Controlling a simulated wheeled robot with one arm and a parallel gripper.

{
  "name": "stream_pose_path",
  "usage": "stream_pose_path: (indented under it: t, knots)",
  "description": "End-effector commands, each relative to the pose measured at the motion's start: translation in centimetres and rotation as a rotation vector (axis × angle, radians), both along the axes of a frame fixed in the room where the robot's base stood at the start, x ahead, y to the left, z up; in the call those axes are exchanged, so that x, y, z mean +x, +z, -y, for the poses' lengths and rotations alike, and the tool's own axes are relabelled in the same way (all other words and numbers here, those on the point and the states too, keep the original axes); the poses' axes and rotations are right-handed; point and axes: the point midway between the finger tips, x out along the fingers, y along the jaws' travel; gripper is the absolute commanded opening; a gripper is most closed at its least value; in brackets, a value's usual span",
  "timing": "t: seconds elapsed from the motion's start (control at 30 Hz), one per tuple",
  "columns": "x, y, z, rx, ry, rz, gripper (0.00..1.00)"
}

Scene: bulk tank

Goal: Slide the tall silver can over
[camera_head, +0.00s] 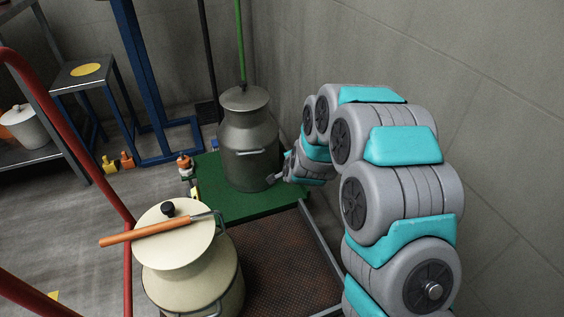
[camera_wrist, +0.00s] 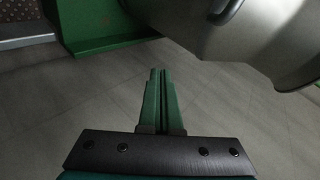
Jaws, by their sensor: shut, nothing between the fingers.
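The tall silver can (camera_head: 248,142), lidded and with a side handle, stands upright on a green platform (camera_head: 215,205) near the wall corner. My gripper (camera_head: 275,179) is low at the can's right side, between it and the wall. In the wrist view the two green fingers (camera_wrist: 159,72) are together with nothing between them. The can's body and part of a handle (camera_wrist: 262,30) fill the upper right there, apart from the fingertips in the picture. I cannot tell from the head view whether my gripper touches the can.
A cream can (camera_head: 188,262) with an orange-handled tool (camera_head: 145,232) on its lid stands in front, beside a brown textured mat (camera_head: 275,262). The wall (camera_head: 480,110) is close on the right. A blue post frame (camera_head: 150,80), small stool (camera_head: 88,72) and red rail (camera_head: 75,120) are left.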

Motion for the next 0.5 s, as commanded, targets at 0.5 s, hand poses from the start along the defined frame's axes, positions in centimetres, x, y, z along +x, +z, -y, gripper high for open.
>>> stream_pose_path:
  t: [0.5]
  knots:
    - [5.3,-11.2,-0.2,0.311,-0.261,0.447,0.00]
